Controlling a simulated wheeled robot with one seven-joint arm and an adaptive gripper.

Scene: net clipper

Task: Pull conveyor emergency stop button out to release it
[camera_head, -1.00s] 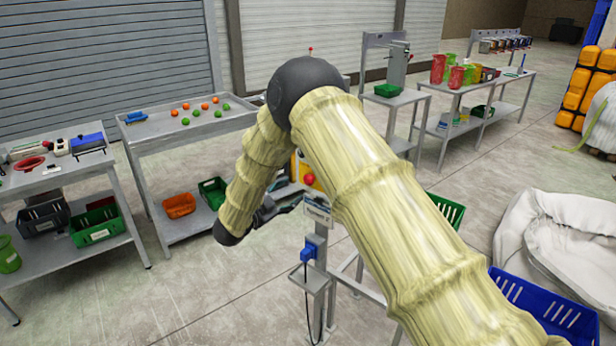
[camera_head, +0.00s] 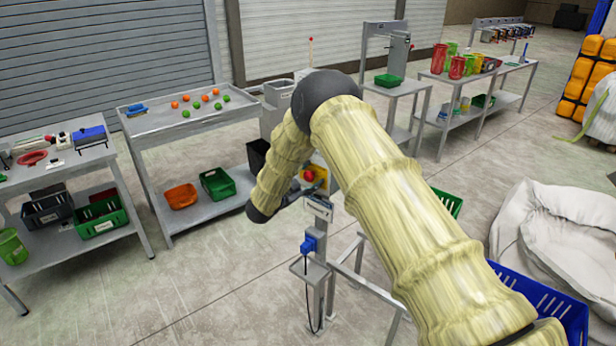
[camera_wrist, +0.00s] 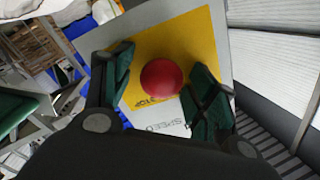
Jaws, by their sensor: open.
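The emergency stop button is a round red knob on a yellow plate. In the head view the red button (camera_head: 309,175) shows on the yellow plate (camera_head: 319,171), on top of a grey post. In the wrist view the red button (camera_wrist: 161,78) lies between the two fingers, in front of the yellow plate (camera_wrist: 185,42). My gripper (camera_wrist: 160,88) is open, with one green-padded finger on each side of the button. A gap shows on both sides, and I cannot tell how deep the fingertips reach. In the head view my gripper (camera_head: 312,190) is partly hidden by my arm.
A panel (camera_wrist: 165,122) marked "SPEED" sits below the yellow plate. The grey post (camera_head: 318,270) carries a blue plug (camera_head: 309,245) and cable. A table with balls (camera_head: 185,115) stands to the left. A blue crate (camera_head: 535,300) is at the lower right.

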